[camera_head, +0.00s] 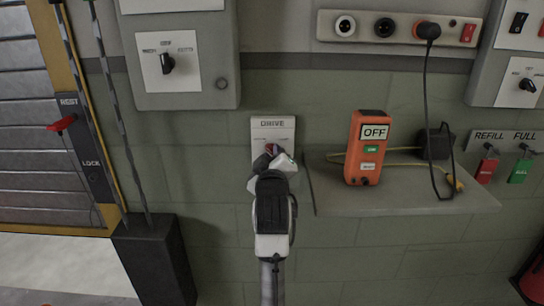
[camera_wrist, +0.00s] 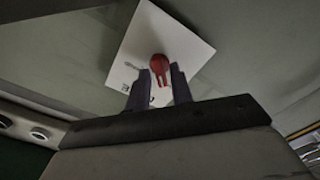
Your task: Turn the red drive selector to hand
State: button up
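The white DRIVE plate (camera_head: 273,125) is on the green wall at the middle of the head view; my arm covers its lower part. It also shows tilted in the wrist view (camera_wrist: 190,48). The red drive selector (camera_wrist: 160,66) is a rounded knob with a pointer on this plate. In the head view only a bit of red shows beside my gripper (camera_head: 272,155). In the wrist view my gripper (camera_wrist: 160,80) has its two dark fingers apart, one on each side of the selector, with gaps visible. The plate's position labels are too small or hidden to read.
A grey shelf (camera_head: 400,198) is just right of my gripper, with an orange OFF device (camera_head: 366,148) and a dark plug block (camera_head: 434,143). A grey switch box (camera_head: 182,58) is up left. A dark post (camera_head: 155,262) stands at lower left.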

grip_shut()
jog(key=shift+m, duration=0.3)
jog(key=m+p, duration=0.3)
jog(key=m, duration=1.4)
jog(key=shift+d+p, duration=0.15)
jog(key=shift+p, duration=0.2)
jog(key=shift+m, duration=0.3)
